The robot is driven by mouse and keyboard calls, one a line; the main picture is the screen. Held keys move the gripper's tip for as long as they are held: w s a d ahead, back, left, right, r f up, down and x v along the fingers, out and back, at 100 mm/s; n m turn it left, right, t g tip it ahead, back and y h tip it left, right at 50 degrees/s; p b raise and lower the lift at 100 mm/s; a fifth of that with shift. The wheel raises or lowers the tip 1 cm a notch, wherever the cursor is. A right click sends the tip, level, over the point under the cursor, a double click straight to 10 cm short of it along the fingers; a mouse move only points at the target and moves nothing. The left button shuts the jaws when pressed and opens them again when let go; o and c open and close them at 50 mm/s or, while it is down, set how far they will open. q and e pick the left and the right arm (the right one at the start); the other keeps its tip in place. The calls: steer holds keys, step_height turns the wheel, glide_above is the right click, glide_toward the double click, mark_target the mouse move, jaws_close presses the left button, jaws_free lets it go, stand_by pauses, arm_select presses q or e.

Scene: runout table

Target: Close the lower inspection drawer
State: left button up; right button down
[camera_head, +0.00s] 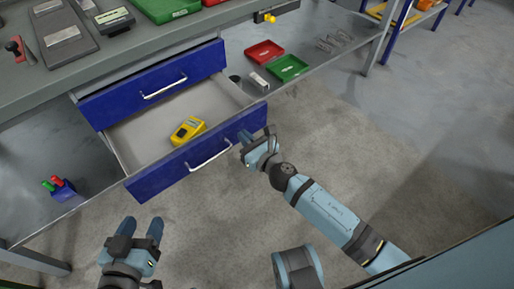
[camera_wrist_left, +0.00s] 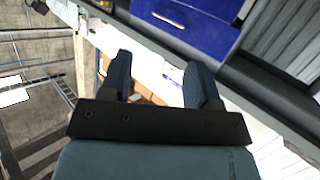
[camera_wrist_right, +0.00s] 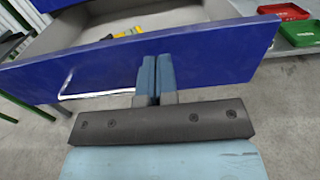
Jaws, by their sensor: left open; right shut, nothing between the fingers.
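The lower inspection drawer (camera_head: 166,178) is pulled out below the upper drawer (camera_head: 150,84). It has a blue front and a silver handle (camera_head: 211,157), and a yellow device (camera_head: 187,130) lies inside. My right gripper (camera_head: 246,139) is shut and empty at the right part of the drawer front. In the right wrist view the shut fingers (camera_wrist_right: 155,78) overlap the blue front (camera_wrist_right: 210,60), right of the handle; I cannot tell whether they touch it. My left gripper (camera_head: 142,230) is open and empty, in front of the drawer and lower left, apart from it.
The grey workbench (camera_head: 110,52) stands above the drawers. Its low shelf holds a red tray (camera_head: 264,54) and a green tray (camera_head: 288,68) to the right. A blue holder with red and green handles (camera_head: 62,189) is at the left. The floor in front is clear.

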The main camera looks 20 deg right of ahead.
mark_target(232, 125)
steer(key=x, duration=0.2)
steer(key=shift+w+a, duration=0.15)
steer(key=shift+w, duration=0.1)
steer(key=shift+w+a, duration=0.2)
steer(key=shift+w, duration=0.3)
arm_select(q)
steer(key=shift+w+d+r, duration=0.1)
steer(key=shift+r, duration=0.2)
steer(key=shift+w, duration=0.1)
arm_select(e)
steer(key=shift+w, duration=0.1)
